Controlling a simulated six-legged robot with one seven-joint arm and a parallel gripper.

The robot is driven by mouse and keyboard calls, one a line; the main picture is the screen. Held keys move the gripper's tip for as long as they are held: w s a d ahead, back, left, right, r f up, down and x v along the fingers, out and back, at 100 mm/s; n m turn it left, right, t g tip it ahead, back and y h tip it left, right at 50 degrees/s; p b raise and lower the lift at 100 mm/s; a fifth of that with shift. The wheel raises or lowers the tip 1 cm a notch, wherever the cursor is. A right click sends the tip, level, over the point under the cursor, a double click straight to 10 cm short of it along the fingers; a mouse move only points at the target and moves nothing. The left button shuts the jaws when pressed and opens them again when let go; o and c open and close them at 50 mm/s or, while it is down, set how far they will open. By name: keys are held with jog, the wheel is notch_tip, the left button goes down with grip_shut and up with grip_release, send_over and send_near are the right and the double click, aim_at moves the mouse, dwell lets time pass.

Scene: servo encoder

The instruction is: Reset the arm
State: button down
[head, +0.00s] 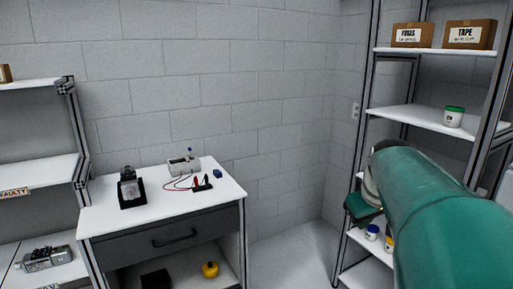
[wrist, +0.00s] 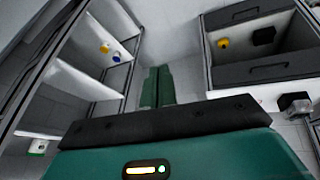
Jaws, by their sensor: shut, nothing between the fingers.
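My green arm reaches in from the right in the head view. My gripper's two green fingers (wrist: 157,88) show in the wrist view beyond the dark edge of the hand, side by side and shut, with nothing between them. In the head view the end of the arm is beside the right shelf rack (head: 420,116), and the arm hides part of that rack. The fingertips cannot be made out clearly there.
A workbench (head: 95,222) with a drawer carries a dark servo-like device (head: 131,188), a grey meter (head: 183,165) and leads. A yellow item (head: 210,269) sits below. The right rack holds boxes (head: 470,35) and jars (head: 453,117). Floor (head: 290,255) between bench and rack is clear.

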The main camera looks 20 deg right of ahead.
jog(key=s+a+f+y, duration=0.1)
jog(key=s+a+f, duration=0.3)
jog(key=a, duration=0.9)
jog(key=s+a+f+n+t+y, duration=0.1)
jog(key=s+a+f, duration=0.3)
jog(key=a, duration=0.9)
jog(key=shift+s+a+y, duration=0.25)
jog(key=shift+s+y, duration=0.05)
jog(key=shift+s, duration=0.4)
jog(key=shift+d, duration=0.2)
